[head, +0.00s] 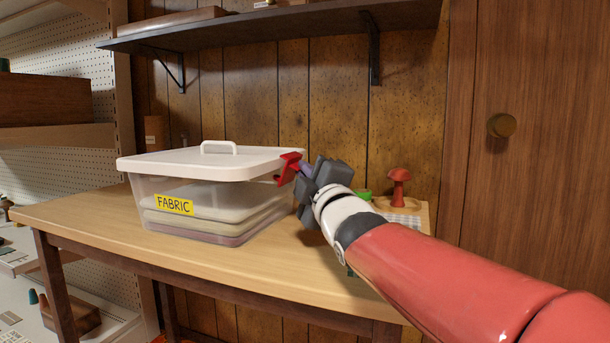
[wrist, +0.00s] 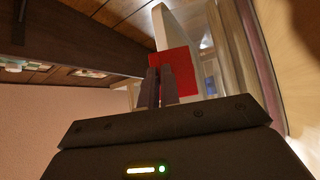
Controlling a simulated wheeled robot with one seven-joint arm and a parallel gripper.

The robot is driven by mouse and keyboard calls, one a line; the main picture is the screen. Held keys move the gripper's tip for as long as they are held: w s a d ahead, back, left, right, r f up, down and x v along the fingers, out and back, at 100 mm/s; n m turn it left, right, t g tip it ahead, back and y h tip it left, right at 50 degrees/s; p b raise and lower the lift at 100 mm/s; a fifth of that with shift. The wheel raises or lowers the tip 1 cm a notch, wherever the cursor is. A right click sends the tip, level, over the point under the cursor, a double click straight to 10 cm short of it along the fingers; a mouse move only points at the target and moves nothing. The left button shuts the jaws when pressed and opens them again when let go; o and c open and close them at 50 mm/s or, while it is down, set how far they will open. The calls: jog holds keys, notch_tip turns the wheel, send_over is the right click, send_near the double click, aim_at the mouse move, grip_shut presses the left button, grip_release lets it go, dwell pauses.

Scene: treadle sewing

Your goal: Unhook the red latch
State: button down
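The red latch (head: 289,167) sits at the right end of the fabric box, at the rim of its white lid (head: 190,162). Its upper part stands at lid height and a lower flap sticks out; whether it is hooked is unclear. In the wrist view the latch (wrist: 186,70) is a red plate just beyond my fingertips. My gripper (head: 303,169) reaches the latch from the right. In the wrist view its two fingers (wrist: 160,72) are close together, overlapping the latch's left part. The fingers look shut, with their tips at or touching the latch; no clear grip on it shows.
The clear box (head: 240,206) with folded fabric and a yellow label stands on the wooden table (head: 110,222). A red mushroom-shaped thing (head: 399,187) and a green item (head: 363,195) are behind my arm. A shelf (head: 270,27) hangs above. The table's left end is bare.

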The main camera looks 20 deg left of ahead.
jog(key=shift+f, duration=0.1)
jog(key=c, duration=1.6)
grip_release()
notch_tip(320, 180, up, 20)
jog(key=p, duration=1.1)
jog(key=shift+s+r, duration=0.1)
jog(key=shift+r, duration=0.15)
